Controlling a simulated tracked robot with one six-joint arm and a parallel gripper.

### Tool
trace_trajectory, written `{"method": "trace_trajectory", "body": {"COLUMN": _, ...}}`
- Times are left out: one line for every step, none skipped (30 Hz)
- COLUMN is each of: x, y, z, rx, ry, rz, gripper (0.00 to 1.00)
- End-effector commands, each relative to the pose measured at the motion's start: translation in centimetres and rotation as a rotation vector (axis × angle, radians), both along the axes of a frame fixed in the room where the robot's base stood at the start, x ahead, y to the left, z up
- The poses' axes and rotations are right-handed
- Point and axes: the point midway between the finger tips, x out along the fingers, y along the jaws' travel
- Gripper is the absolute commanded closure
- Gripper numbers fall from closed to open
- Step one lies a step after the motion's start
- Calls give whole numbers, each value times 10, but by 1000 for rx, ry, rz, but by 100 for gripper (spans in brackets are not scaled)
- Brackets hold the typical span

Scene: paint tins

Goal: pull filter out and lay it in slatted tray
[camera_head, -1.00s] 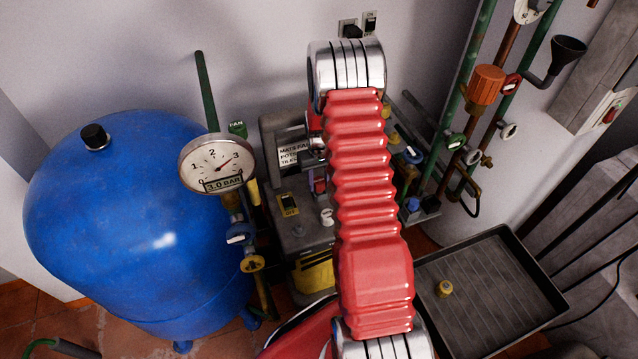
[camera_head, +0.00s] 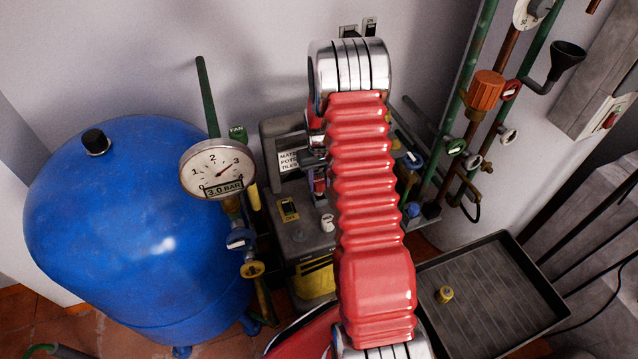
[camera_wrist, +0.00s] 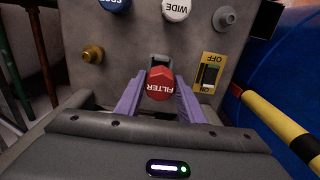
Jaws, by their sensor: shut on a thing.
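In the wrist view the filter (camera_wrist: 160,82) is a red knob with white lettering, at the front of the grey machine panel (camera_wrist: 125,55). My gripper (camera_wrist: 160,90) has its purple fingers shut on it, one on each side. A grey part shows right behind the knob; I cannot tell if the filter is still seated in the panel. In the head view my red arm hides most of the gripper and filter. The slatted tray (camera_head: 525,268), dark and shallow, lies at the lower right with a small brass fitting (camera_head: 445,294) in it.
A blue tank (camera_head: 130,220) and a pressure gauge (camera_head: 217,170) stand left of the machine. Green and brown pipes with valves and an orange cap (camera_head: 484,90) rise behind the tray. Most of the tray floor is free.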

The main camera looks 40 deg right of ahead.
Motion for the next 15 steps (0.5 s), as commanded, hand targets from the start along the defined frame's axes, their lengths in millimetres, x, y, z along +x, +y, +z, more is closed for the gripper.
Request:
{"method": "trace_trajectory", "body": {"x": 0, "y": 0, "z": 2, "rx": 0, "ry": -1, "rz": 0, "gripper": 92}}
{"method": "trace_trajectory", "body": {"x": 0, "y": 0, "z": 2, "rx": 0, "ry": -1, "rz": 0, "gripper": 92}}
{"method": "trace_trajectory", "body": {"x": 0, "y": 0, "z": 4, "rx": 0, "ry": -1, "rz": 0, "gripper": 92}}
{"method": "trace_trajectory", "body": {"x": 0, "y": 0, "z": 4, "rx": 0, "ry": -1, "rz": 0, "gripper": 92}}
{"method": "trace_trajectory", "body": {"x": 0, "y": 0, "z": 5, "rx": 0, "ry": -1, "rz": 0, "gripper": 92}}
{"method": "trace_trajectory", "body": {"x": 0, "y": 0, "z": 6, "rx": 0, "ry": -1, "rz": 0, "gripper": 92}}
{"method": "trace_trajectory", "body": {"x": 0, "y": 0, "z": 6, "rx": 0, "ry": -1, "rz": 0, "gripper": 92}}
{"method": "trace_trajectory", "body": {"x": 0, "y": 0, "z": 7, "rx": 0, "ry": -1, "rz": 0, "gripper": 92}}
{"method": "trace_trajectory", "body": {"x": 0, "y": 0, "z": 7, "rx": 0, "ry": -1, "rz": 0, "gripper": 92}}
{"method": "trace_trajectory", "body": {"x": 0, "y": 0, "z": 7, "rx": 0, "ry": -1, "rz": 0, "gripper": 92}}
{"method": "trace_trajectory", "body": {"x": 0, "y": 0, "z": 7, "rx": 0, "ry": -1, "rz": 0, "gripper": 92}}
{"method": "trace_trajectory", "body": {"x": 0, "y": 0, "z": 7, "rx": 0, "ry": 0, "rz": 0, "gripper": 92}}
{"method": "trace_trajectory", "body": {"x": 0, "y": 0, "z": 7, "rx": 0, "ry": 0, "rz": 0, "gripper": 92}}
{"method": "trace_trajectory", "body": {"x": 0, "y": 0, "z": 7, "rx": 0, "ry": 0, "rz": 0, "gripper": 92}}
{"method": "trace_trajectory", "body": {"x": 0, "y": 0, "z": 7, "rx": 0, "ry": -1, "rz": 0, "gripper": 92}}
